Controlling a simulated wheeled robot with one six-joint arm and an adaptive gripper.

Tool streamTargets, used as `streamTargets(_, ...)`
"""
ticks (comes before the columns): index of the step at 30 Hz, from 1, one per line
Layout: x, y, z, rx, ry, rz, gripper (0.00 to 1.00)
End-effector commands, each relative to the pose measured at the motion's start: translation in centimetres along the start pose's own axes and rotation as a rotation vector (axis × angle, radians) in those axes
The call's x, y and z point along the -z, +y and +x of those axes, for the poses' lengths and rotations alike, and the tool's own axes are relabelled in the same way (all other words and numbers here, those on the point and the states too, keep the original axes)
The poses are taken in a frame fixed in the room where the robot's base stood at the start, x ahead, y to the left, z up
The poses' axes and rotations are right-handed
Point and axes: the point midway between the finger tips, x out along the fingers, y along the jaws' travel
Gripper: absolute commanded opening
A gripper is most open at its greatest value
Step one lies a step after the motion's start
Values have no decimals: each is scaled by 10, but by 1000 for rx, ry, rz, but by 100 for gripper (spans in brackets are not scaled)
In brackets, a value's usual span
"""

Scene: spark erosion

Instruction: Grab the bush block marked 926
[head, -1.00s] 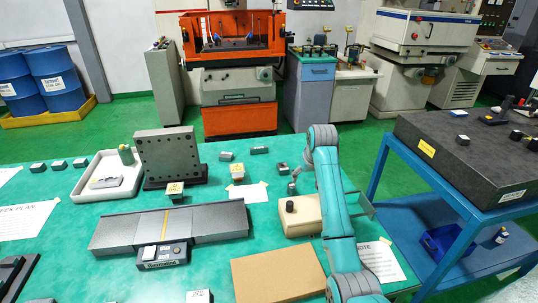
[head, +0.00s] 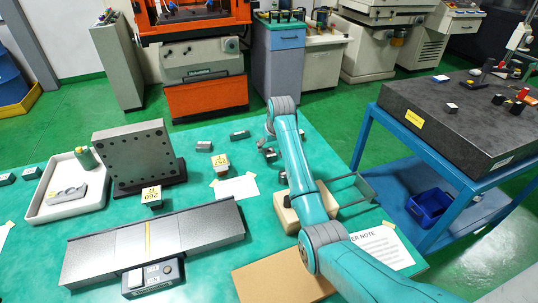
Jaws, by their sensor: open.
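A small block with a yellow top label (head: 151,195) stands in front of the dark angle plate; its small lettering looks like 926, though it is hard to read. A second yellow-labelled block (head: 221,162) stands further back, beside a white sheet; its marking is too small to read. My gripper (head: 267,151) is at the far end of my teal arm, low over the back right of the table. It is small and partly hidden, open, and apart from both labelled blocks, to their right.
The dark angle plate (head: 138,155) stands directly behind the front labelled block. A long grey bed (head: 196,232) lies in front of it. A white tray (head: 37,205) is at left. A beige box (head: 290,218) sits under my arm. Small grey blocks (head: 204,146) lie at the back.

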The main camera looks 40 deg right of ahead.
Motion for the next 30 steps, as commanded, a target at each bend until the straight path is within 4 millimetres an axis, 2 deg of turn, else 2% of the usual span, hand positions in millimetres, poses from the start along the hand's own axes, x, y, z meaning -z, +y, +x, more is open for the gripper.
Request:
streamTargets(5, 0, 2, 12, 0, -2, 0, 75)
streamTargets(13, 0, 6, 48, 0, -2, 0, 75)
streamTargets(23, 1, 6, 54, 0, 0, 0, 75)
streamTargets(26, 1, 6, 54, 0, 0, 0, 52)
streamTargets(30, 0, 6, 54, 0, 0, 0, 18)
